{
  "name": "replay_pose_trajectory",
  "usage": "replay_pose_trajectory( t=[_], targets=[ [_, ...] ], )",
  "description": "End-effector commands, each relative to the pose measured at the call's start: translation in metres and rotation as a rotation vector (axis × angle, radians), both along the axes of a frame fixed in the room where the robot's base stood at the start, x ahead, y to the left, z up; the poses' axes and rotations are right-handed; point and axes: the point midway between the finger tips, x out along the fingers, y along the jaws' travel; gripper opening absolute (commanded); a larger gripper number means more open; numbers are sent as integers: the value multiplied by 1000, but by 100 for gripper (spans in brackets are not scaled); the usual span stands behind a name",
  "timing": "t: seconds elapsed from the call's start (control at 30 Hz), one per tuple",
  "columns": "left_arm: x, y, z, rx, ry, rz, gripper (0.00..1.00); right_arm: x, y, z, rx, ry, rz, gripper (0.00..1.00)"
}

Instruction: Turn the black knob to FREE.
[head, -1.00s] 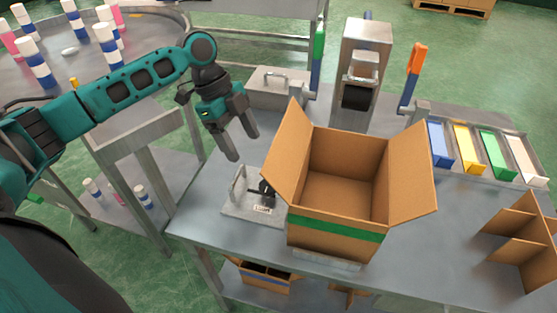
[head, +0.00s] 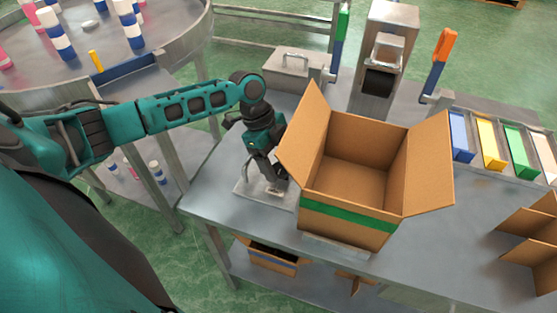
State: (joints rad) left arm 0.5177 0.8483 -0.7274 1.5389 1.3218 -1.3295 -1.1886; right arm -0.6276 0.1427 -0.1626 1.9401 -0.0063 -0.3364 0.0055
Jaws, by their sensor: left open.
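The metal plate (head: 246,187) that bears the black knob lies on the table, just left of the open cardboard box. The knob is hidden behind my left gripper and cannot be told apart from the dark fingers. The label on the plate is also covered, so the knob's setting cannot be read. My left gripper (head: 273,176) is open and points down over the plate, with its fingertips low at the knob's place. Whether the fingers touch the knob cannot be told. My right gripper is not in view.
The open cardboard box (head: 348,217) with a green stripe stands close to the right of my left gripper, one flap leaning near it. A lidded metal box (head: 291,72) and a press (head: 384,60) stand behind. Table front-left (head: 212,205) is clear.

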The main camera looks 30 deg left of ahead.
Motion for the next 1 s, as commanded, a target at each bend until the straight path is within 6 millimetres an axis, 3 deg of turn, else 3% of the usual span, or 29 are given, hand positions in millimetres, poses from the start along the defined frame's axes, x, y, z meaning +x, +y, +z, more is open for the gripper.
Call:
replay_pose_trajectory(
  t=[0.27,0.87,1.0],
  targets=[
    [0,-1,-2,0,1,0,71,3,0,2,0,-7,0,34],
    [0,-1,-2,0,2,-1,16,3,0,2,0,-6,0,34],
    [-1,-1,-2,0,2,4,15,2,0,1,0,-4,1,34]
  ],
)
